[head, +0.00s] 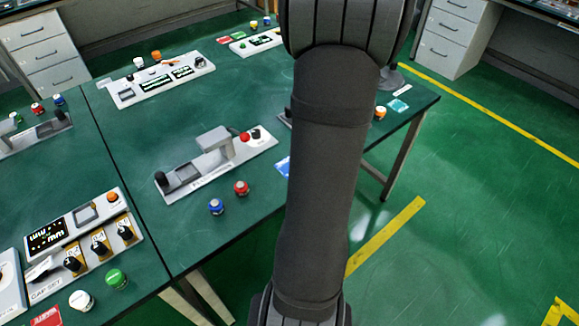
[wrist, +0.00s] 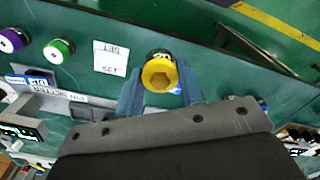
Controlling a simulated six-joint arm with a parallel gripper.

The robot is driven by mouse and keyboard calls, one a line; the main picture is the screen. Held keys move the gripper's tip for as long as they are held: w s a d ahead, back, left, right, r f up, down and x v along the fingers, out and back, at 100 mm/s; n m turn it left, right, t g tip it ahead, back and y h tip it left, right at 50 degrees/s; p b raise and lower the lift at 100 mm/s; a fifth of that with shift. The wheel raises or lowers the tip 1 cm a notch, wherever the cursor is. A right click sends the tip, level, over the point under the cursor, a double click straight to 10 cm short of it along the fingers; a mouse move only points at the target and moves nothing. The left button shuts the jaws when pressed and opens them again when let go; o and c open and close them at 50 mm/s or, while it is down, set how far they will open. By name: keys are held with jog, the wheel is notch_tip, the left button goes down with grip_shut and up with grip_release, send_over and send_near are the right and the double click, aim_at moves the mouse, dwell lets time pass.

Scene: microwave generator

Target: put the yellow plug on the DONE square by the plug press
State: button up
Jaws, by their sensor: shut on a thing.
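The yellow plug (wrist: 160,73) shows in the wrist view between the two blue-grey fingers of my gripper (wrist: 160,92). My gripper is shut on it, with its hexagonal-holed yellow end toward the camera. The green bench lies beyond it; I cannot tell the gap between plug and bench. In the head view my dark arm hides my gripper and this plug. A grey device with a raised arm (head: 215,142), possibly the plug press, stands on the bench there. I cannot read DONE on any square.
In the head view, a blue plug (head: 216,206) and a red plug (head: 241,187) stand before the grey device.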

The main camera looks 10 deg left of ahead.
jog(key=shift+s+d+r+n, duration=0.15)
jog(key=shift+s+r+n, duration=0.35)
jog(key=shift+s+n, duration=0.45)
jog(key=shift+w+n, duration=0.15)
jog(key=shift+n, duration=0.2)
jog(key=w+a+f, duration=0.1)
jog(key=a+f, duration=0.1)
jog(key=a, duration=0.1)
jog(key=w+a+f, duration=0.2)
jog(key=a, duration=0.2)
jog(key=w+a+f, duration=0.1)
jog(key=a+f, duration=0.2)
jog(key=shift+w+a, duration=0.2)
jog(key=shift+a, duration=0.1)
jog(key=shift+f, duration=1.95)
jog(key=shift+f, duration=0.2)
jog(key=o, duration=1.1)
jog(key=shift+o, duration=0.2)
jog(key=shift+r, duration=0.1)
